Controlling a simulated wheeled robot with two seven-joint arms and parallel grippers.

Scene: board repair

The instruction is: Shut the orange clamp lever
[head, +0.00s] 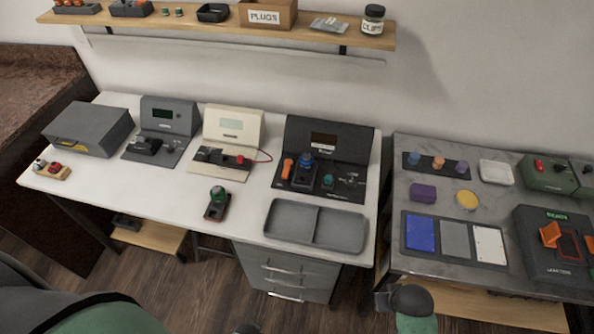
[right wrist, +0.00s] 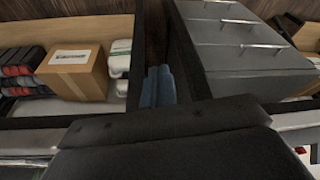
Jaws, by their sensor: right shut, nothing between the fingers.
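Two orange levers show in the head view, and I cannot tell for sure which is the clamp's. One orange lever (head: 550,234) stands raised on the black machine (head: 548,268) marked READY, on the grey table at the right. The other orange lever (head: 288,166) is on the black test station (head: 325,150) at the right of the white table. My right gripper (right wrist: 157,86) is shut and empty in the right wrist view, low beside the furniture, away from both levers.
A grey two-part tray (head: 315,243) lies at the white table's front right. A small device with a green knob (head: 217,197) stands left of it. A gap separates the two tables. Blue, grey and white pads (head: 455,212) lie left of the READY machine. A cardboard box (right wrist: 73,70) sits on a low shelf.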

